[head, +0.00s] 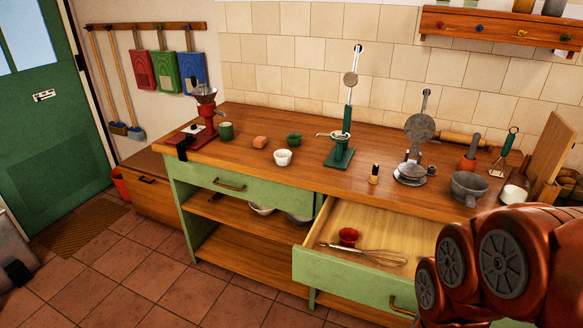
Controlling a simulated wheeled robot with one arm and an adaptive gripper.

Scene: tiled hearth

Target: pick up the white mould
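The white mould (282,158) is a small white cup with a fluted-looking side. It stands upright on the wooden counter, left of the green press and near the counter's front edge. A similar green mould (294,139) stands just behind it, and a similar red mould (348,236) lies in the open drawer. My copper-coloured arm fills the lower right corner, well to the right of the white mould. My gripper is out of the picture.
The drawer (345,268) stands open with a whisk (365,253) inside. Counter in front of the mould is clear.

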